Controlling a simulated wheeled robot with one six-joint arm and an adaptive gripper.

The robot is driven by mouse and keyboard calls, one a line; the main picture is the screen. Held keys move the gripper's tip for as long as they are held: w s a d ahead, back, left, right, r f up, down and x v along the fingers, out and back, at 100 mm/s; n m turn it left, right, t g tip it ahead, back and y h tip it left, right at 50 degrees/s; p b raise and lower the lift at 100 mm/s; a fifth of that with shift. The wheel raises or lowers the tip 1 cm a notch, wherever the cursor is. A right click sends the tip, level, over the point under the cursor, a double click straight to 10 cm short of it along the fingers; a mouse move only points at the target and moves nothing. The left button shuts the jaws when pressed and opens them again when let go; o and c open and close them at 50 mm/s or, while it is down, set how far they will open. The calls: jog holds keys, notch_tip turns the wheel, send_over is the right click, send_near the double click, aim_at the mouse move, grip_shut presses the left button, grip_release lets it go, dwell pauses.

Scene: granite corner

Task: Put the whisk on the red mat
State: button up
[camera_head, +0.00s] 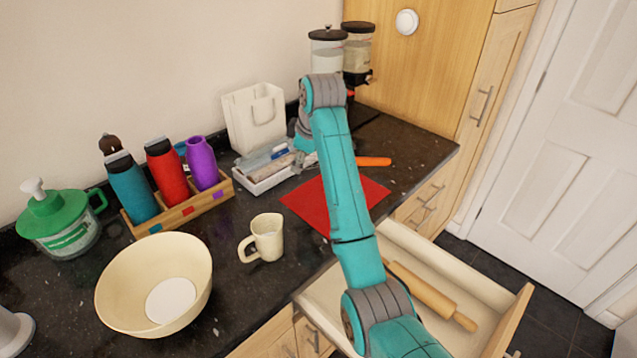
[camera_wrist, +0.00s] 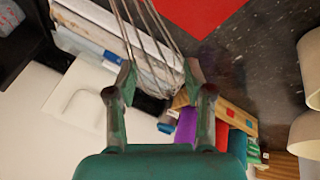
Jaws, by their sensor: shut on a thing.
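The whisk (camera_wrist: 150,50) shows its thin metal wires in the wrist view. My gripper (camera_wrist: 163,78) is shut on the wire end, and the wires narrow toward the top edge, where the handle is out of view. In the head view an orange handle (camera_head: 374,161) shows right of my arm and seems to belong to the whisk. My gripper is mostly hidden behind my arm there. The red mat (camera_head: 306,203) lies flat on the dark counter, partly covered by my arm. It also shows at the top of the wrist view (camera_wrist: 200,12), beside the whisk.
A white tray (camera_head: 244,185) with long items sits left of the mat, before a white bag-shaped holder (camera_head: 253,118). A bottle rack (camera_head: 180,214), a mug (camera_head: 266,238) and a bowl (camera_head: 120,290) stand left. An open drawer (camera_head: 490,300) holds a rolling pin (camera_head: 428,293).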

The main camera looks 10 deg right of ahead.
notch_tip(320, 180, down, 9)
jog(key=shift+f, duration=0.1)
dwell(0.4)
jog(key=shift+s, duration=0.1)
jog(key=o, duration=1.2)
jog(key=shift+f, duration=0.1)
jog(key=shift+c, duration=0.2)
